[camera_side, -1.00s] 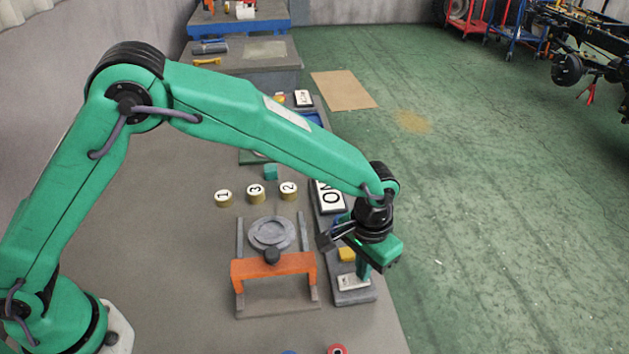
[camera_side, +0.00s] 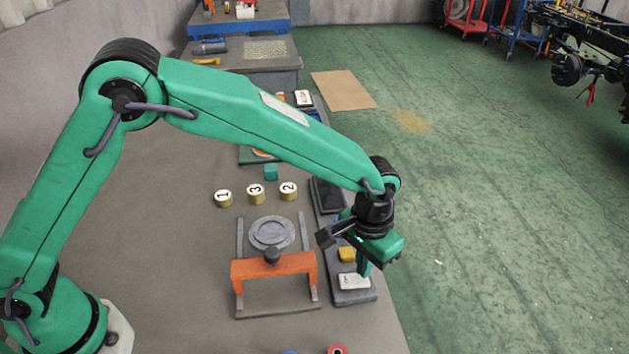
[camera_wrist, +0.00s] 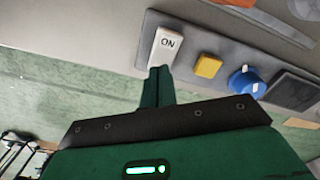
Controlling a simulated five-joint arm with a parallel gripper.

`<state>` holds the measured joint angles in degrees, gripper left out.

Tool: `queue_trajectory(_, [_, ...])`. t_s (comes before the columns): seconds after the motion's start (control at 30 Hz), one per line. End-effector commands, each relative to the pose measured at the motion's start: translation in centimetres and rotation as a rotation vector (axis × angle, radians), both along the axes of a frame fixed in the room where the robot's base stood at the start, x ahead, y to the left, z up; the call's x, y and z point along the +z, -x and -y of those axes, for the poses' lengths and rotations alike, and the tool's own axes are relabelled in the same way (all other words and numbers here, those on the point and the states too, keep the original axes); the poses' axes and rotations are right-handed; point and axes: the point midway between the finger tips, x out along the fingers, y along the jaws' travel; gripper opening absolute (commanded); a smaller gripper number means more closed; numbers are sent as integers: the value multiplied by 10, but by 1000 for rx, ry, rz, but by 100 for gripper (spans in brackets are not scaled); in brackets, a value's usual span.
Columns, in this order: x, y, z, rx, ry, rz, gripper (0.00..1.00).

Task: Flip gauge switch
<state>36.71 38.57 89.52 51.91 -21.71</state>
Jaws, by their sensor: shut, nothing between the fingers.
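The white rocker switch (camera_side: 354,281) sits at the near end of a grey panel (camera_side: 355,297). The wrist view shows the switch (camera_wrist: 166,46) with ON printed on its far half. My gripper (camera_side: 364,272) is shut and empty, pointing down at the switch. In the wrist view my gripper's fingertips (camera_wrist: 160,72) are at the switch's near end; I cannot tell if they press on it. The display (camera_side: 328,195) on the panel is dark, and it is also dark in the wrist view (camera_wrist: 294,90).
A yellow button (camera_side: 347,254) and a blue knob (camera_wrist: 246,82) sit beside the switch. An orange-handled slide fixture (camera_side: 272,268) stands to the left.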

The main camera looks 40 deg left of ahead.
Motion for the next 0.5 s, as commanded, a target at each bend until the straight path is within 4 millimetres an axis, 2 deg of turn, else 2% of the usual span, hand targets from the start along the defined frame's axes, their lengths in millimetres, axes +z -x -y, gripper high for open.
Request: queue_trajectory(0.5, [30, 0, 0, 0, 1, 2, 0])
